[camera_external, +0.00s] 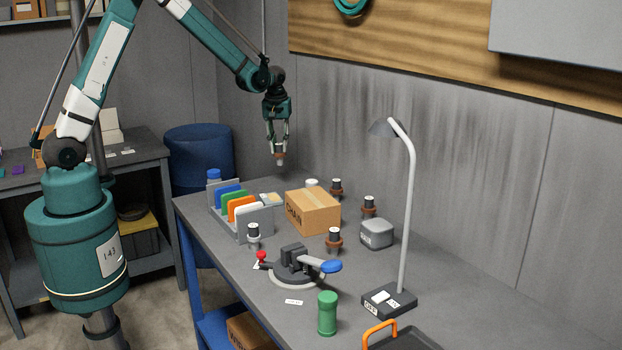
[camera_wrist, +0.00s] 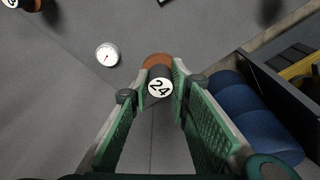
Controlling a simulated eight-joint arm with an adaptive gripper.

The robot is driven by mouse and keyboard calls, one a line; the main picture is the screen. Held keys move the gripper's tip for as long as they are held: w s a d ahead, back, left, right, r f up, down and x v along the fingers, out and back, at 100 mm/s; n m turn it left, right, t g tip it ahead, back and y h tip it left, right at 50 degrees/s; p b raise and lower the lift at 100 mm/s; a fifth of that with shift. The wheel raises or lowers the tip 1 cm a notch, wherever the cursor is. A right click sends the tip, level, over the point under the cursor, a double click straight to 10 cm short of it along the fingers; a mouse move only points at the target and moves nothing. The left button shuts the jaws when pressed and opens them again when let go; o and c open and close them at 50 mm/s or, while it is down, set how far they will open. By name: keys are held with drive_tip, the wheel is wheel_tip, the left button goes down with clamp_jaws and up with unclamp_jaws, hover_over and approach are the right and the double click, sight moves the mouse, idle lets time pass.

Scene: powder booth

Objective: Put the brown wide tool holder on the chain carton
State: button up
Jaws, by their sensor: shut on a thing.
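My gripper (camera_external: 278,138) is shut on a brown tool holder (camera_external: 280,158) and holds it in the air, above and to the left of the carton in the external view. In the wrist view the holder (camera_wrist: 159,80) sits between the two green fingers (camera_wrist: 159,98), showing a dark top marked 24 and a brown rim. The chain carton (camera_external: 318,213) is a tan box on the table, marked CHAIN, with a clear top in the external view. I cannot make out the carton in the wrist view.
Other tool holders (camera_external: 333,240) stand around the carton. A slotted rack (camera_external: 258,223) with coloured plates is left of it, a grey block (camera_external: 377,233) right. A clamp fixture (camera_external: 293,268) and lamp (camera_external: 408,200) stand nearer. A blue barrel (camera_external: 200,160) is beyond the table.

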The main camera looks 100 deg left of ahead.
drive_tip(key=w+d+r, duration=0.3)
drive_tip(key=w+d, duration=0.3)
drive_tip(key=d, duration=0.3)
drive_tip(key=w+d+r, duration=0.3)
drive_tip(key=w+d, duration=0.4)
drive_tip(key=d, duration=0.3)
drive_tip(key=w+d+r, duration=0.4)
drive_tip(key=w+d, duration=0.3)
drive_tip(key=d, duration=0.2)
drive_tip(key=shift+d+m, duration=0.3)
drive_tip(key=shift+d, duration=0.05)
drive_tip(key=shift+f, duration=2.95)
drive_tip(key=shift+f, duration=2.1)
drive_tip(key=shift+f, duration=0.1)
